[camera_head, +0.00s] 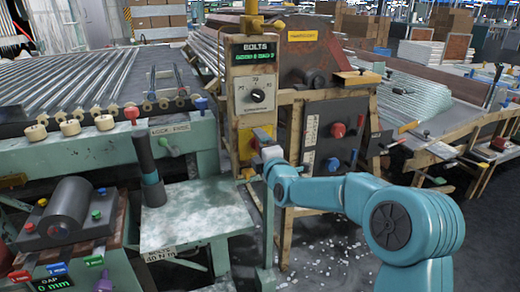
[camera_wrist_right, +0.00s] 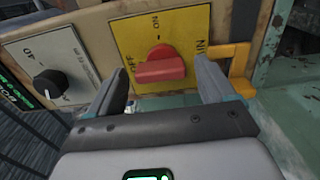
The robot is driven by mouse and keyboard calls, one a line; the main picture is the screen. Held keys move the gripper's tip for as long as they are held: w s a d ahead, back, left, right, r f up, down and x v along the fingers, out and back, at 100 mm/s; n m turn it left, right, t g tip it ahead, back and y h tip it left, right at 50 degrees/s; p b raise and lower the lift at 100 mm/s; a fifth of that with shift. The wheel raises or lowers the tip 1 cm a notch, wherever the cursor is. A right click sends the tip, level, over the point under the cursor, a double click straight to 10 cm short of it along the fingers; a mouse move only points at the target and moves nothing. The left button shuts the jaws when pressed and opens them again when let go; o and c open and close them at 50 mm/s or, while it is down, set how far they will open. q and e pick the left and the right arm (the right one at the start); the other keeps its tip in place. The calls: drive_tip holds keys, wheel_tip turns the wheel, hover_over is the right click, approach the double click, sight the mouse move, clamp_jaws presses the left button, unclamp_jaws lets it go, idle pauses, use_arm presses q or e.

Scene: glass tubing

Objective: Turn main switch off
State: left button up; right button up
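The main switch is a red knob (camera_wrist_right: 160,68) on a yellow plate (camera_wrist_right: 187,20), with small lettering around it, partly legible as "ON" and "OFF". The knob's wide grip lies roughly crosswise in the right wrist view. My right gripper (camera_wrist_right: 161,80) is open, with one finger on each side of the knob and visible gaps between. In the head view the yellow plate (camera_head: 245,146) sits low on the wooden post, and my right gripper (camera_head: 264,158) covers most of the knob. My left gripper is not in view.
A white dial plate (camera_head: 256,96) with a black knob is above the yellow plate, under the "BOLTS" display (camera_head: 258,52). A dark panel (camera_head: 335,135) with red and blue knobs stands to the right. A yellow bracket (camera_wrist_right: 240,72) is close beside the right finger.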

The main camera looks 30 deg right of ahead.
drive_tip(key=p+v, duration=0.1)
drive_tip(key=v, duration=1.5)
drive_tip(key=shift+s, duration=0.2)
drive_tip(key=shift+a, duration=0.15)
